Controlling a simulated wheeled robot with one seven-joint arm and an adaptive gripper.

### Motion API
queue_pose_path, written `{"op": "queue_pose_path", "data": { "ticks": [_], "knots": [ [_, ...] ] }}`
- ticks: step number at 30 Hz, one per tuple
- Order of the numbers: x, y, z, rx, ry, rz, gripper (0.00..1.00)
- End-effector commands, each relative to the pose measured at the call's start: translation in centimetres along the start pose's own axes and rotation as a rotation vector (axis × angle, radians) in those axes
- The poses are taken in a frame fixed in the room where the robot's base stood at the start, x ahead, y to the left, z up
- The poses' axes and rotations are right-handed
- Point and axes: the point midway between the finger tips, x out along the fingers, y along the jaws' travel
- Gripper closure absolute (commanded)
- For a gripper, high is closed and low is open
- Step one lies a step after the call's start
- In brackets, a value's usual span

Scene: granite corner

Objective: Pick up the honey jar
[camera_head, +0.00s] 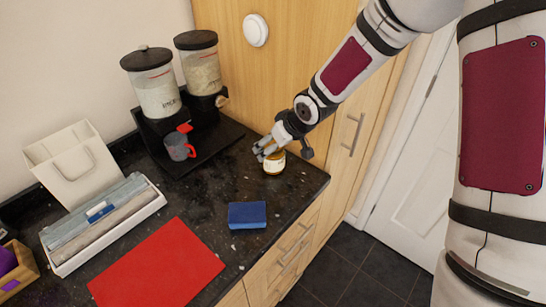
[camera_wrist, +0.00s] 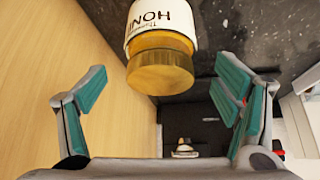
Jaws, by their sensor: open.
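The honey jar (camera_head: 274,163) stands on the dark granite counter near its right end, with a white label and a gold lid. In the wrist view the jar (camera_wrist: 160,50) is at the top centre, its label partly reading "HONE" and its lid towards me. My gripper (camera_head: 264,151) is just above and to the left of the jar in the head view, partly covering its top. In the wrist view my gripper (camera_wrist: 160,95) is open, one finger on each side, with the jar ahead between the line of the fingers. I cannot tell whether any finger touches it.
A blue sponge (camera_head: 247,215) and a red mat (camera_head: 158,264) lie in front. Two dispensers (camera_head: 155,85) stand on a black base behind left, with a grey mug (camera_head: 180,147) beside them. A wooden cabinet panel (camera_head: 285,60) rises close behind the jar. The counter edge is close on the right.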

Motion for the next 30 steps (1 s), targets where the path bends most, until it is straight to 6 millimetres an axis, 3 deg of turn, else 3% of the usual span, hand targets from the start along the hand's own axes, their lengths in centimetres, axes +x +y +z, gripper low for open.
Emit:
{"op": "queue_pose_path", "data": {
  "ticks": [5, 13, 23, 30],
  "knots": [
    [1.9, -0.1, 0.0, 0.000, -0.001, -0.001, 0.17],
    [2.1, 0.0, 0.0, 0.000, 0.001, 0.000, 0.17],
    [2.1, 0.0, 0.0, 0.000, 0.000, 0.000, 0.90],
    [2.0, 0.0, -0.1, 0.000, 0.003, 0.000, 0.90]
  ]
}}
